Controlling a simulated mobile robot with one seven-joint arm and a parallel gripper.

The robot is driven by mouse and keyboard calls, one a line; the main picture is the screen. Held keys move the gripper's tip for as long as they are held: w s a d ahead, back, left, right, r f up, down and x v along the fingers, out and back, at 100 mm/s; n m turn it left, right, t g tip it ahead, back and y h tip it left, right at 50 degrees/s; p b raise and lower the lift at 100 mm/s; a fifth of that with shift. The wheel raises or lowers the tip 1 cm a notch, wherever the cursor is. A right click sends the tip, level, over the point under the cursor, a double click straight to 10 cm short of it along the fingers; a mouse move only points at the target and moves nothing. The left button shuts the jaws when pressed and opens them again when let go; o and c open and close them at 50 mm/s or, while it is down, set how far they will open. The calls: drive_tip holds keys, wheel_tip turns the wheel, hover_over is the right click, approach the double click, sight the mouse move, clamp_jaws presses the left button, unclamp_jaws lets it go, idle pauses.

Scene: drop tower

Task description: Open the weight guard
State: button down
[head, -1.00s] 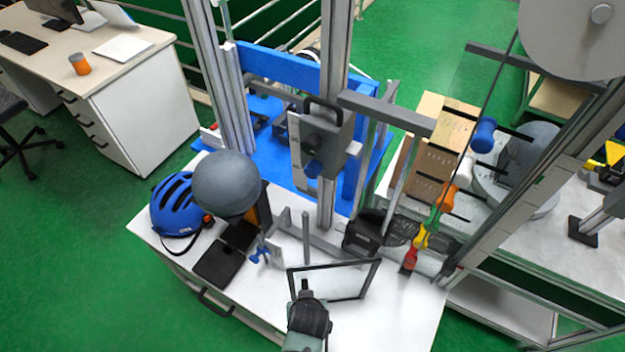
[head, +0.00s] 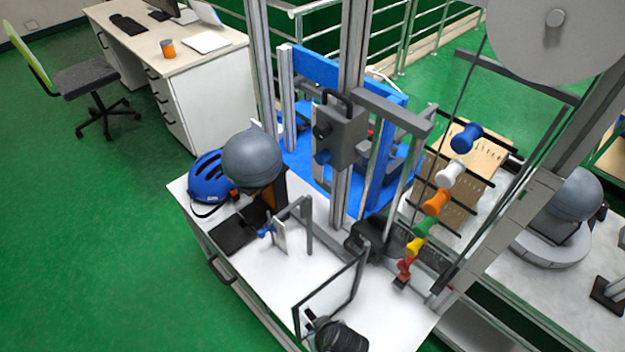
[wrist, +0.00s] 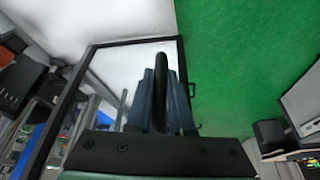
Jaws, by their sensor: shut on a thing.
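The weight guard is a clear panel in a thin black frame (head: 331,281), standing upright at the near right part of the white table in the head view. It is turned at an angle to the table's front edge. My gripper (head: 318,322) is at its near left side, low in the head view and partly hidden behind my wrist. In the wrist view, my gripper's two blue-grey fingers (wrist: 160,88) are shut on the guard's dark handle (wrist: 160,70). The guard's black frame (wrist: 68,105) runs along the left there.
A grey ball (head: 252,157), a blue helmet (head: 209,180) and a black tray (head: 236,233) are on the table's left. A column with a grey box (head: 342,135) rises behind the guard. Coloured weights (head: 436,202) are in a row at right. Green floor is open at left.

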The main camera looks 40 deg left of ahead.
drive_tip(key=shift+w+d+r, duration=0.1)
drive_tip(key=shift+w+d, duration=0.1)
drive_tip(key=shift+d, duration=0.75)
drive_tip(key=shift+w+d, duration=0.2)
drive_tip(key=shift+d, duration=0.7)
drive_tip(key=c, duration=0.8)
unclamp_jaws()
drive_tip(key=shift+s, duration=0.1)
drive_tip(key=v, duration=1.3)
drive_tip(key=shift+b, duration=0.3)
